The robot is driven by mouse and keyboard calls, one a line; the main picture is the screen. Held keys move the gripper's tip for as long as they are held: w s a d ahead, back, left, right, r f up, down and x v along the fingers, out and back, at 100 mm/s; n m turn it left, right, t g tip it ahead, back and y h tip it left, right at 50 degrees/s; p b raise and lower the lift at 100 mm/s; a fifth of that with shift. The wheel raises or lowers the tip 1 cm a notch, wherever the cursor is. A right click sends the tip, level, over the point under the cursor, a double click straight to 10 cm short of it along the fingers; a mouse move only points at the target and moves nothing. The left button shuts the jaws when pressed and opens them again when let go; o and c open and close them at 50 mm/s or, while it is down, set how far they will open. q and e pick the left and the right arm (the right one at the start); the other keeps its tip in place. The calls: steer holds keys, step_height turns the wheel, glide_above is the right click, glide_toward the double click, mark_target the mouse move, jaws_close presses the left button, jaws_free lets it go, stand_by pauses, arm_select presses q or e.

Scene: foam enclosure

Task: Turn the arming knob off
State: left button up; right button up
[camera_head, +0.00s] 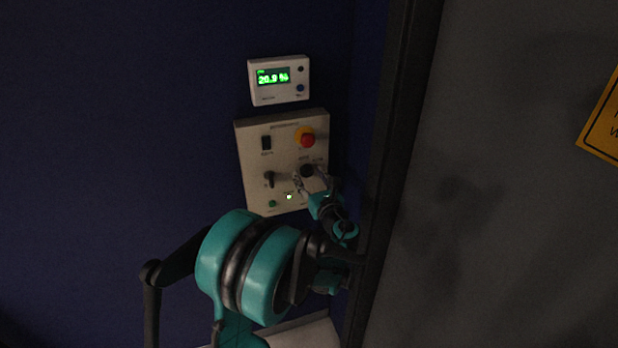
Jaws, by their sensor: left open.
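A beige control panel (257,150) is fixed to the dark blue wall. A round black knob (307,170) sits at its right, below a red emergency button on a yellow base (306,138). This looks like the arming knob, but its label is too small to read. Another black switch or knob (269,179) sits at the panel's left. My left gripper (311,181) is open at the right-hand knob, its fingers to either side of it. I cannot tell whether they touch it. My right gripper does not show.
A white display unit (278,81) with green digits hangs above the panel. A black rocker switch (266,143), a green button (272,204) and a lit lamp (289,196) are on the panel. A dark upright frame (400,130) stands close to the right.

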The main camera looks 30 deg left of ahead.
arm_select(q)
steer(key=shift+w+a, duration=0.2)
steer(key=shift+a, duration=0.15)
steer(key=c, duration=1.2)
steer(key=shift+o, duration=0.2)
steer(key=shift+n, duration=0.3)
steer(key=n, duration=0.6)
steer(key=shift+d, duration=0.1)
steer(key=n, duration=0.5)
steer(key=shift+r+b, duration=0.1)
steer(key=shift+b, duration=0.3)
steer(key=shift+n, duration=0.3)
